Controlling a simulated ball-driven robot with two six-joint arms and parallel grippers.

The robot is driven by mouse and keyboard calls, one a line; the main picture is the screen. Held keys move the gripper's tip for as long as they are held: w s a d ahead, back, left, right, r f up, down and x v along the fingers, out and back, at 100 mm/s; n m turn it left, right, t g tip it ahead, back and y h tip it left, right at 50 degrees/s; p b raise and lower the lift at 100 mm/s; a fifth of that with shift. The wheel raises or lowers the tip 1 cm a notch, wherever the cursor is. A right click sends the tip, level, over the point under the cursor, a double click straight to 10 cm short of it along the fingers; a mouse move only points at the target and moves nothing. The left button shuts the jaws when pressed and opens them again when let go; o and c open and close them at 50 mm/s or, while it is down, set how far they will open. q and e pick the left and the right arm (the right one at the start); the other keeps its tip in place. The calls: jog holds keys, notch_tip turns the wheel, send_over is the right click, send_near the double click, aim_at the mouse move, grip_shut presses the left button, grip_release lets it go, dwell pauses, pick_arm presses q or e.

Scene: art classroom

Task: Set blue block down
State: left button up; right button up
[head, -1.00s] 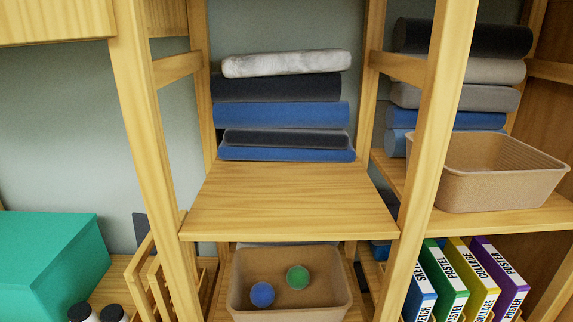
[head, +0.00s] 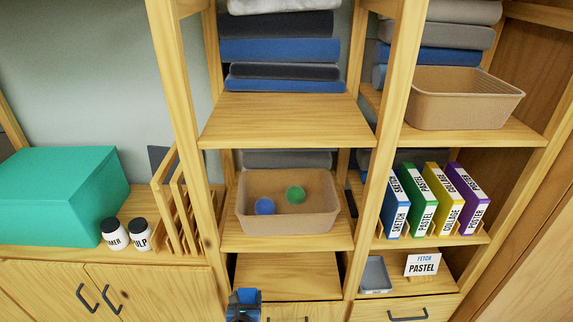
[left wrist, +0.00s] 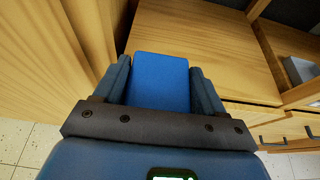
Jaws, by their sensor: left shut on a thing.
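The blue block (left wrist: 160,78) sits between the two fingers of my left gripper (left wrist: 163,85) in the left wrist view, and the gripper is shut on it. In the head view my left gripper (head: 244,303) shows at the bottom edge, in front of the low bare shelf (head: 285,277). The block is hard to tell from the gripper there. In the left wrist view the wooden shelf board (left wrist: 215,60) lies beyond the block, and the block appears apart from it. My right gripper is not in view.
A tan bin (head: 288,221) with a blue ball (head: 264,206) and a green ball (head: 295,195) stands one shelf above. A grey tray (head: 376,274) and a "FETCH PASTEL" card (head: 422,265) are to the right. Wooden uprights (head: 219,290) flank the low shelf, whose board is clear.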

pick_arm(q)
jog(key=shift+s+a+r, duration=0.15)
jog(key=shift+a+r, duration=0.05)
jog(key=shift+r, duration=0.35)
jog(key=shift+a+r+y, duration=0.3)
jog(key=shift+a+r, duration=0.15)
jog(key=shift+r, duration=0.2)
jog(key=s+a+r+n+y, duration=0.1)
jog(key=a+r, duration=0.3)
jog(key=r, duration=0.4)
jog(key=s+a+r+n+y, duration=0.2)
jog(key=a+r, duration=0.2)
jog(key=r, duration=0.5)
jog(key=shift+g, duration=0.4)
jog(key=shift+s+d, duration=0.1)
